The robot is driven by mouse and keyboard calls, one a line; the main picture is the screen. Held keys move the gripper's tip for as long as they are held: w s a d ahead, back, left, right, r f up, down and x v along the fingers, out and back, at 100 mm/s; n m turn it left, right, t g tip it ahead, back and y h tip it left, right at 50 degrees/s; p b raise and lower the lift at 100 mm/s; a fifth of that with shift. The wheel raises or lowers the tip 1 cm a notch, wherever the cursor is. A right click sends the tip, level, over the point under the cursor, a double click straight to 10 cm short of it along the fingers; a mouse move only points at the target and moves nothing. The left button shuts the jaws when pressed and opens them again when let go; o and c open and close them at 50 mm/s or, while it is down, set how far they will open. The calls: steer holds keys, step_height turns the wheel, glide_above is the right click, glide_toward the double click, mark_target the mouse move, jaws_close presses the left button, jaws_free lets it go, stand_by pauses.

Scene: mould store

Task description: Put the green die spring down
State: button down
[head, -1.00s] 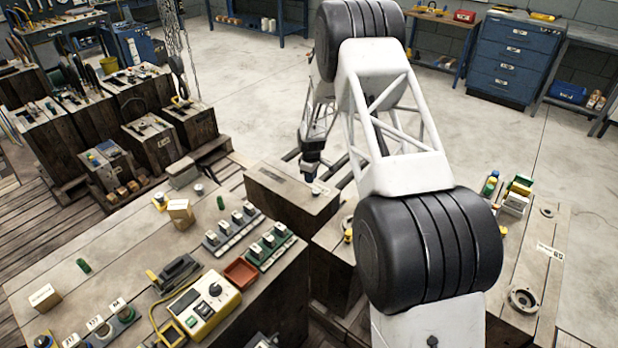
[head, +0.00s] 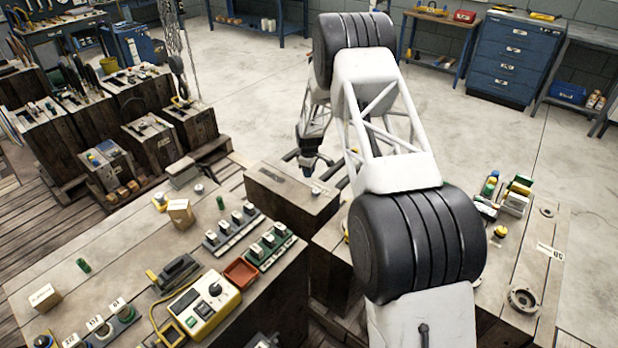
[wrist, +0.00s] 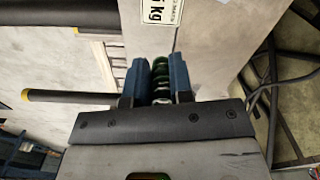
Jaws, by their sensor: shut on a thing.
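My gripper (wrist: 159,82) is shut on a green die spring (wrist: 160,68), which shows between its two blue fingers in the wrist view. In the head view my gripper (head: 307,171) is small and far off, by the back edge of a wood-sided block (head: 275,192) with a grey top. The held spring cannot be made out there. In the wrist view a pale grey surface (wrist: 205,45) with a "kg" label lies beyond the fingertips. I cannot tell whether the spring touches it.
Two other green springs (head: 83,265) (head: 221,202) stand on the left bench (head: 130,248). It also holds a yellow control box (head: 203,305), a red tray (head: 241,272) and racks of small parts. Dark bars (wrist: 70,96) show left of the fingers.

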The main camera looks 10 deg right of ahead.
mark_target(309, 183)
steer(key=shift+f, duration=1.5)
steer(key=shift+f, duration=0.15)
steer(key=c, duration=1)
jaws_free()
step_height(309, 183, up, 12)
steer(key=shift+s+r, duration=0.1)
steer(key=shift+r, duration=0.15)
